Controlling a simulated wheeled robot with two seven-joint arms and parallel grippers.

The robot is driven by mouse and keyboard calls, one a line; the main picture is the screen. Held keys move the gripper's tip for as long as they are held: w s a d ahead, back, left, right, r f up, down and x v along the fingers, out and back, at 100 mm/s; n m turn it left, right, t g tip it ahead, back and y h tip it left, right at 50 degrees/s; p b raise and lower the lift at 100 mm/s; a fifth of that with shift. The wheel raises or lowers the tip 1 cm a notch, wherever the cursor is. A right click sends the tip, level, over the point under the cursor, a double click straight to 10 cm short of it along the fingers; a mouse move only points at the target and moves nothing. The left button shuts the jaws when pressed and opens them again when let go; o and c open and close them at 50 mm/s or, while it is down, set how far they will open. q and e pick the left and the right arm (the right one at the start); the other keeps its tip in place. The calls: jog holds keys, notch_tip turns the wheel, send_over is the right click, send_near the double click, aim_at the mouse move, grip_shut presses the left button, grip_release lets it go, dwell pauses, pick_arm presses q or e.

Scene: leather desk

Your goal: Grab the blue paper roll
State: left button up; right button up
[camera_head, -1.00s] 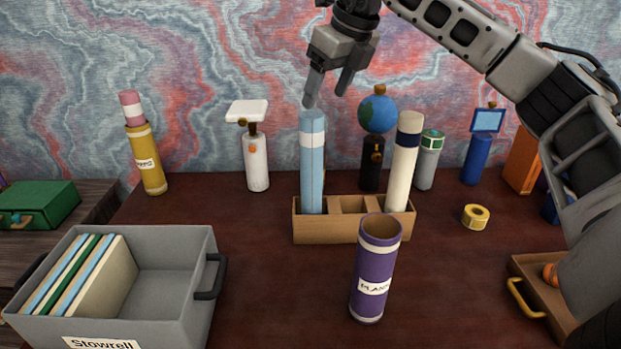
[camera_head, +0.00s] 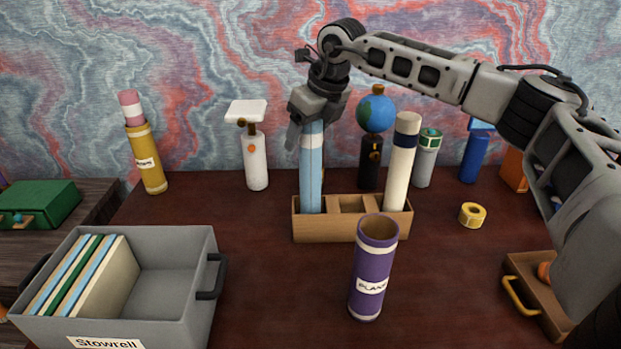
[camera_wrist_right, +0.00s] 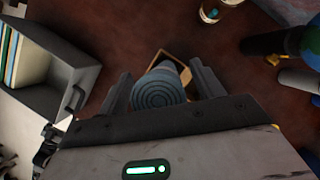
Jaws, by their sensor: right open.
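The blue paper roll (camera_head: 311,180) stands upright in the left compartment of a wooden holder (camera_head: 352,230). It has a white band near its top. My right gripper (camera_head: 305,135) is directly over the roll, with its fingers reaching down around the top. In the right wrist view the roll's spiral end (camera_wrist_right: 160,88) sits between the two open fingers (camera_wrist_right: 162,92), with a gap visible on each side. The roll's top is partly hidden by the gripper in the head view. My left gripper is not in view.
A cream roll (camera_head: 402,165) stands in the holder's right compartment. A purple tube (camera_head: 371,275) stands in front. A grey bin (camera_head: 175,270) with files is at left, yellow tape (camera_head: 472,215) at right. A white lamp-like item (camera_head: 255,160) and a globe (camera_head: 376,113) stand behind.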

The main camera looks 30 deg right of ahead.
jog(key=c, duration=1.5)
